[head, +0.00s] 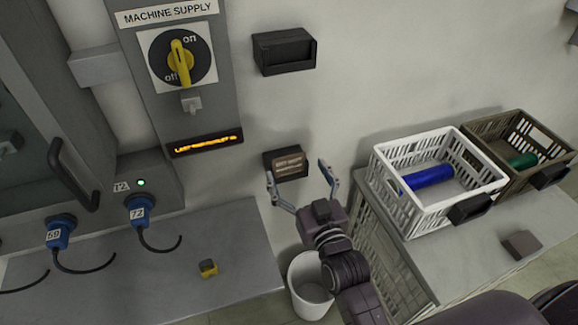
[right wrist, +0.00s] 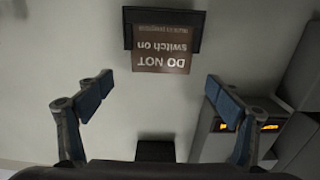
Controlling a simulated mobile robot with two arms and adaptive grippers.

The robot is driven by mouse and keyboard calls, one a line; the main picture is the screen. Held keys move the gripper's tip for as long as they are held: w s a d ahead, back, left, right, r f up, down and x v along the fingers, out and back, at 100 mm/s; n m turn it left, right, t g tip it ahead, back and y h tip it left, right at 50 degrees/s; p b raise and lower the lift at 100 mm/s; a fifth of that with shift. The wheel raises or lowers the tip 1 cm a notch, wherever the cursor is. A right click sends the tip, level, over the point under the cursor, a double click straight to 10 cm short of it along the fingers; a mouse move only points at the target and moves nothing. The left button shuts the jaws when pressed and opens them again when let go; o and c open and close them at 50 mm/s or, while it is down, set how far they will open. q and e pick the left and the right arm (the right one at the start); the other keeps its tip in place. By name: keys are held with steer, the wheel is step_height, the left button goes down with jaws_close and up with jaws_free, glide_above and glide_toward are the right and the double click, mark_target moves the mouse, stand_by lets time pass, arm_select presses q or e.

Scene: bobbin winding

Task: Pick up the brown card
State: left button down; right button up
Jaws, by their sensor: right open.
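The brown card (head: 289,164) sits in a dark holder on the wall, below and right of the orange display. In the right wrist view the card (right wrist: 162,58) appears upside down, with "DO NOT switch on" on it, and part of it is inside the dark holder (right wrist: 128,30). My right gripper (head: 296,170) is open, its fingers spread to either side of the card in the head view. In the right wrist view the gripper (right wrist: 160,86) is empty, with the card ahead between the fingers and apart from them. My left gripper is not in view.
An empty-looking black holder (head: 285,52) hangs higher on the wall. The machine cabinet with its yellow switch (head: 181,62) is at left. A white crate (head: 405,213) and a brown crate (head: 548,137) stand at right. A white bin (head: 308,300) is below.

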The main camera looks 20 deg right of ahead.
mark_target(289, 159)
steer(key=w, duration=0.2)
steer(key=w+p, duration=0.1)
steer(key=w, duration=0.1)
steer(key=shift+w+a+f, duration=0.15)
steer(key=shift+w, duration=0.1)
steer(key=shift+w+f, duration=0.15)
steer(key=shift+w, duration=0.4)
steer(key=c, duration=1.1)
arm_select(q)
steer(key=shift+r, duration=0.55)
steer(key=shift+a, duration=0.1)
